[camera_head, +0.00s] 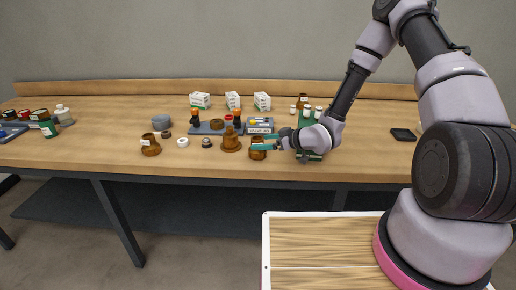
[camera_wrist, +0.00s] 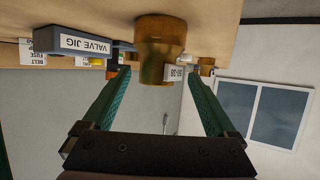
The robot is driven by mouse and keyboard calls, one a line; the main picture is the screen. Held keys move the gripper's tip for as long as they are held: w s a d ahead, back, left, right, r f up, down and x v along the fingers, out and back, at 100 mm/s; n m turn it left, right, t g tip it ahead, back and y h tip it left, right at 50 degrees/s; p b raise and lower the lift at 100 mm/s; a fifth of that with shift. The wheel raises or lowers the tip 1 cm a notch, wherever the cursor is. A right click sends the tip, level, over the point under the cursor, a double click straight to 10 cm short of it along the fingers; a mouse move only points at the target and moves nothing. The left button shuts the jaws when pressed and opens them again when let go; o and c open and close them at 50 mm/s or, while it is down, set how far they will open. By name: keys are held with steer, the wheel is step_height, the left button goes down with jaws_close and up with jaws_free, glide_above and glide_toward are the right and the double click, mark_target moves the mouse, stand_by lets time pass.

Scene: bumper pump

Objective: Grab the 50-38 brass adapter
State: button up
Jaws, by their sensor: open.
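The brass adapter (camera_head: 258,154) is a short brown-gold fitting with a white label, near the front edge of the workbench. It also shows in the wrist view (camera_wrist: 160,38), large and upside down, with a small tag that seems to read 50-38. My gripper (camera_head: 265,143) has green fingers and reaches in from the right at the adapter. In the wrist view my gripper (camera_wrist: 158,72) is open, one finger to each side of the adapter, with gaps visible. Part of the adapter is hidden behind a finger in the head view.
A taller brass fitting (camera_head: 230,141) stands just left, and another labelled brass piece (camera_head: 151,147) farther left. The valve jig (camera_wrist: 88,43) lies behind. Green bottles (camera_head: 306,114) stand close to my wrist. White boxes (camera_head: 233,100) line the back. Bare bench (camera_head: 210,166) lies in front.

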steer(key=x, duration=0.6)
steer(key=shift+w+a+f, duration=0.1)
steer(key=shift+w+a, duration=0.05)
steer(key=shift+w, duration=0.2)
jaws_close()
